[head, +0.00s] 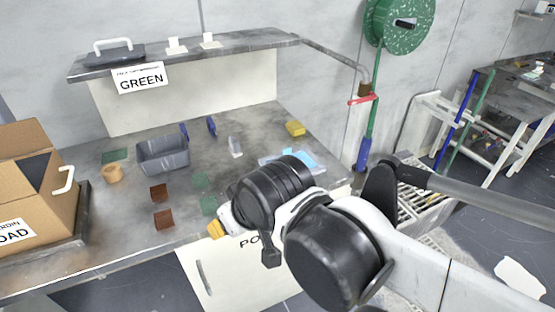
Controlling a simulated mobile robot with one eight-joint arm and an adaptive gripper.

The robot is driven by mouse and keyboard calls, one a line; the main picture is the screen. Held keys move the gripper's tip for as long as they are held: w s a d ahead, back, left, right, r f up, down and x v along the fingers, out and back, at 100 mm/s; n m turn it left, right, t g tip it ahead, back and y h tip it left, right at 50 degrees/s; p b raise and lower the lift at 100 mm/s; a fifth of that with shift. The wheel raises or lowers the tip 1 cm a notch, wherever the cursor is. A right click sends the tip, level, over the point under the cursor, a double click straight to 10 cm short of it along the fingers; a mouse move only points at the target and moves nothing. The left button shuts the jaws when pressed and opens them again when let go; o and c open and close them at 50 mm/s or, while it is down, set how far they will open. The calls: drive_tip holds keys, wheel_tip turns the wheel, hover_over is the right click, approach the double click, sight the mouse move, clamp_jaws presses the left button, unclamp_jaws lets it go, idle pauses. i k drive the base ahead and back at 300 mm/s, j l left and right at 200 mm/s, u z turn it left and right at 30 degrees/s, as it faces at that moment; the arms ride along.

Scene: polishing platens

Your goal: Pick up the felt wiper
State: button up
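I cannot tell for certain which object is the felt wiper. A small pale grey-white upright piece (235,146) stands on the bench (120,225) right of the grey bin (163,155). Two white pieces with upright stems, a left one (176,46) and a right one (210,41), stand on the raised shelf (250,44). My arm reaches in from the lower right, over the bench's front edge. The end of my gripper (268,255) shows small and dark, and its fingers are not clearly visible. My arm hides part of the bench's right side.
Green pads (200,181) and reddish-brown pads (163,219) lie mid-bench. A cardboard box (35,175) stands left. A hose reel (399,22) hangs on the wall. Clear bench surface shows at front left.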

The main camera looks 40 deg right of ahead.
sight(234, 144)
drive_tip(key=i+l+u, duration=0.3)
drive_tip(key=u, duration=0.15)
drive_tip(key=i+l+u, duration=0.3)
drive_tip(key=u, duration=0.15)
drive_tip(key=l, duration=0.1)
